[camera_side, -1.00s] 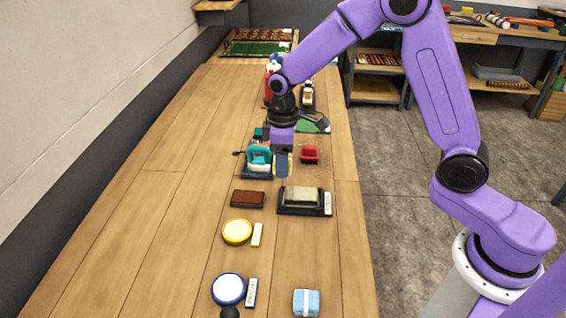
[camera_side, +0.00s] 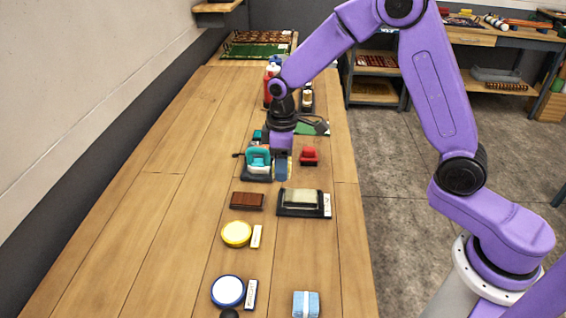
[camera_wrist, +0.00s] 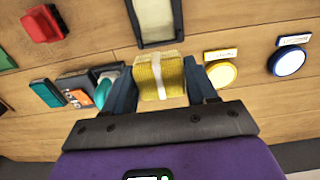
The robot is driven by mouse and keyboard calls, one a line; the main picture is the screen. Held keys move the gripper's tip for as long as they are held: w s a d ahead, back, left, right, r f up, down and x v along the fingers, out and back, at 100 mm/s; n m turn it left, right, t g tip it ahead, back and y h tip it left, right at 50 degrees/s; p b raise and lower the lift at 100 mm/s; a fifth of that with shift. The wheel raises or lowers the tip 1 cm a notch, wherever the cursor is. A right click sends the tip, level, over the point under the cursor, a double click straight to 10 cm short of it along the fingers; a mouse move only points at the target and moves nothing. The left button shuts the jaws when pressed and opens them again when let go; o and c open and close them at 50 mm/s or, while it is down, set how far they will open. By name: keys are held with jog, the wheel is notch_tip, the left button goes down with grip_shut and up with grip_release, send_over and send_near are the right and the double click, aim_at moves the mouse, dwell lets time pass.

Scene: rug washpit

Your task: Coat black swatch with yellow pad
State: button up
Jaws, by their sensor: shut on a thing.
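My gripper (camera_wrist: 160,85) is shut on a yellow pad (camera_wrist: 150,76) with a white band. In the side view, my gripper (camera_side: 282,170) hangs above the table; the pad is hard to make out there. A black-framed swatch board (camera_side: 325,211) with a pale, cream-coloured face lies on the table, nearer the camera than my gripper. It also shows in the wrist view (camera_wrist: 134,22), ahead of the pad and apart from it. No swatch with a plainly black face can be picked out. A yellow round dish (camera_side: 237,233) with a white label beside it also shows in the wrist view (camera_wrist: 221,73).
A blue-rimmed white dish (camera_side: 228,290), a blue banded pad (camera_side: 306,303) and a brown block (camera_side: 247,201) lie nearer the camera. A teal item (camera_side: 258,158) and a red item (camera_side: 309,155) flank my gripper. The table's left side is clear.

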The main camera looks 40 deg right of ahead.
send_over(298, 196)
jog(key=w+a, duration=0.3)
jog(key=shift+d+f, duration=0.15)
jog(key=shift+f, duration=2.8)
jog(key=shift+s+d+f, duration=0.1)
jog(key=shift+f, duration=0.85)
jog(key=shift+s+d, duration=1.3)
jog(key=shift+w+a, duration=1.35)
jog(key=shift+a, duration=0.05)
jog(key=shift+r, duration=4.1)
